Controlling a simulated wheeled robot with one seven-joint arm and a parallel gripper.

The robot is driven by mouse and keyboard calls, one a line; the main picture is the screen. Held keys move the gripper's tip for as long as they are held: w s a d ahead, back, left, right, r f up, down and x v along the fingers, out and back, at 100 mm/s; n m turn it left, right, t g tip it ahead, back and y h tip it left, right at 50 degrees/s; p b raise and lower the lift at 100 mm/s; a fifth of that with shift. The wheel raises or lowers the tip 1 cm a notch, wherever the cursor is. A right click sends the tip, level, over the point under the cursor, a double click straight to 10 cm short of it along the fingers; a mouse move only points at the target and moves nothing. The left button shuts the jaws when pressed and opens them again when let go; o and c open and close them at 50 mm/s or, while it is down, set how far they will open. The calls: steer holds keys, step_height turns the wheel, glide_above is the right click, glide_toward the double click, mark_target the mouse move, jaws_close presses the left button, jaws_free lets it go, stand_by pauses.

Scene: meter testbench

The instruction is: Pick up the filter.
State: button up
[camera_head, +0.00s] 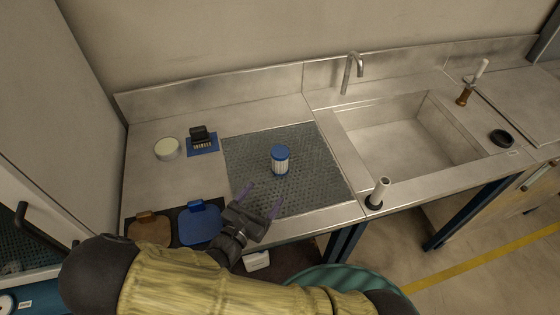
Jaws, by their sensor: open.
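The filter (281,163) looks like a small white cylinder with ribbed sides and a blue top. It stands upright on the dark textured mat (325,185) on the metal counter. My gripper (260,200) is open, with two purple fingers spread apart. It is over the front part of the mat, nearer to me than the filter and a little to its left. The fingers are apart from the filter, and nothing is between them.
Left of the mat are a round pale-lidded container (167,149) and a black block on a blue base (202,146). Brown (149,229) and blue (200,222) pieces lie at the front left. The sink (405,135), faucet (348,72) and a white upright tube (379,191) are to the right.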

mark_target(276, 163)
steer(key=shift+s+a+n+t+y, duration=0.1)
steer(key=shift+a+n+t+y, duration=0.45)
steer(key=shift+a, duration=0.35)
steer(key=shift+f, duration=0.1)
steer(key=shift+d, duration=0.1)
steer(key=p+x, duration=0.3)
steer(key=x, duration=0.9)
steer(key=shift+w, duration=0.25)
steer(key=x, duration=0.1)
steer(key=p+x, duration=0.1)
steer(key=x, duration=0.1)
steer(key=p+x, duration=0.1)
steer(key=shift+w+d+r, duration=0.15)
steer(key=shift+w+r, duration=0.1)
steer(key=shift+r, duration=0.1)
steer(key=shift+w+d, duration=0.1)
steer(key=shift+w, duration=0.1)
